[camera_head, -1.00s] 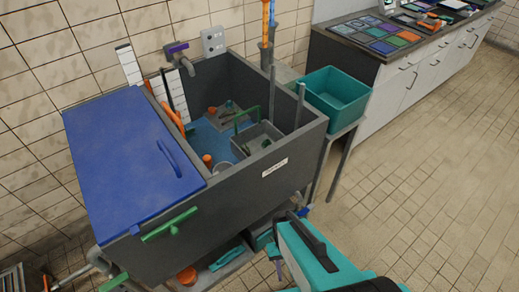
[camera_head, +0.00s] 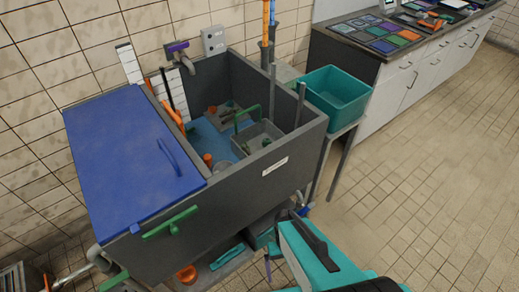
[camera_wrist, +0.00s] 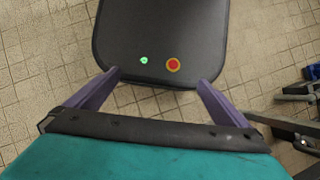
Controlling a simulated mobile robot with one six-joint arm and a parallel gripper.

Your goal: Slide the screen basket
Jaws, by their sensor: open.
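A grey open box-shaped basket (camera_head: 263,134) with a green handle (camera_head: 239,118) sits inside the dark grey tank, near its right end; it looks like the screen basket. Part of it is hidden by the tank's front wall. My gripper (camera_wrist: 158,78) shows two purple fingers spread apart, with nothing between them. In the head view my gripper is low, outside the tank and in front of its right part, apart from the basket.
The tank (camera_head: 240,191) has a blue lid (camera_head: 125,160) over its left part and a green lever (camera_head: 170,222) on its front. A teal bin (camera_head: 336,93) stands to the right. A counter (camera_head: 400,75) runs behind. The tiled floor at right is clear.

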